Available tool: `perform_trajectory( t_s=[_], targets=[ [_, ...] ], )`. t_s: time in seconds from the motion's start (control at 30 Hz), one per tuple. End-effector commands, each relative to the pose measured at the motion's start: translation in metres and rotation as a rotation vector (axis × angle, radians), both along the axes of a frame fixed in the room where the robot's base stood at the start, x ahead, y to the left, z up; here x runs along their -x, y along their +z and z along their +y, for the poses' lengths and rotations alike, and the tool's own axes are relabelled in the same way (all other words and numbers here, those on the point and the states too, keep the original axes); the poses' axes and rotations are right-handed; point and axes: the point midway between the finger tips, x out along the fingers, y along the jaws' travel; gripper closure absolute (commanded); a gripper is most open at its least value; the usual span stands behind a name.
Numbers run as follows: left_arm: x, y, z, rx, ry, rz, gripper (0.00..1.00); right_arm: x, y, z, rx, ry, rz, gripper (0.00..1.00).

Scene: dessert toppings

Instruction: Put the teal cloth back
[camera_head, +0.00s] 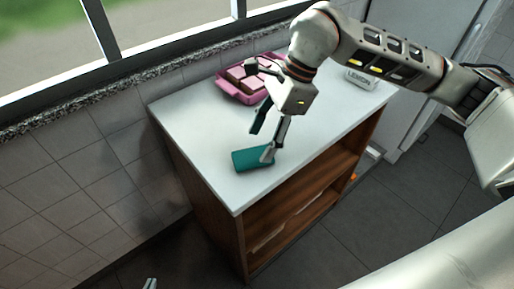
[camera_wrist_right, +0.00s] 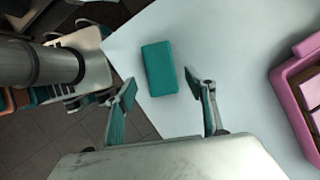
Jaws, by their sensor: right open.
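The teal cloth (camera_head: 248,160) is a flat folded rectangle lying on the white counter top (camera_head: 200,120), near its front left corner. It also shows in the right wrist view (camera_wrist_right: 158,68), just beyond the fingertips and between their lines. My right gripper (camera_head: 263,138) is open and empty, pointing down at the cloth with its fingers spread. In the head view one finger overlaps the cloth's right end; I cannot tell whether it touches. My left gripper (camera_head: 150,283) barely shows at the bottom edge, and its jaws cannot be made out.
A pink tray (camera_head: 224,86) with pink blocks stands at the counter's back, behind my right gripper. A white container with lettering (camera_head: 360,79) stands at the far right end. Open wooden shelves (camera_head: 300,205) are under the counter. The counter's left part is clear.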

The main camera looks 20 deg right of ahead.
Motion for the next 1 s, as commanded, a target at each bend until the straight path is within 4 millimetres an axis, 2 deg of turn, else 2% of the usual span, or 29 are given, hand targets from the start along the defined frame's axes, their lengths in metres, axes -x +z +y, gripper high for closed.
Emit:
perform_trajectory(
  t_s=[0.03, 0.2, 0.4, 0.57, 1.0],
  targets=[
    [0.000, 0.002, 0.000, 0.001, 0.000, -0.002, 1.00, -0.001, 0.013, -0.005, 0.001, -0.004, -0.006, 0.45],
    [-0.001, 0.003, -0.001, 0.004, 0.001, -0.002, 1.00, 0.000, 0.043, -0.018, 0.000, -0.002, -0.006, 0.45],
    [-0.001, 0.004, -0.002, 0.006, -0.001, -0.001, 1.00, 0.001, 0.065, -0.027, 0.000, -0.001, -0.003, 0.45],
    [0.000, 0.003, -0.002, 0.007, -0.001, 0.000, 1.00, 0.001, 0.071, -0.029, 0.000, 0.000, 0.000, 0.45],
    [0.000, 0.003, -0.002, 0.006, -0.001, 0.000, 1.00, 0.001, 0.071, -0.029, 0.000, 0.000, 0.000, 0.45]
  ],
)
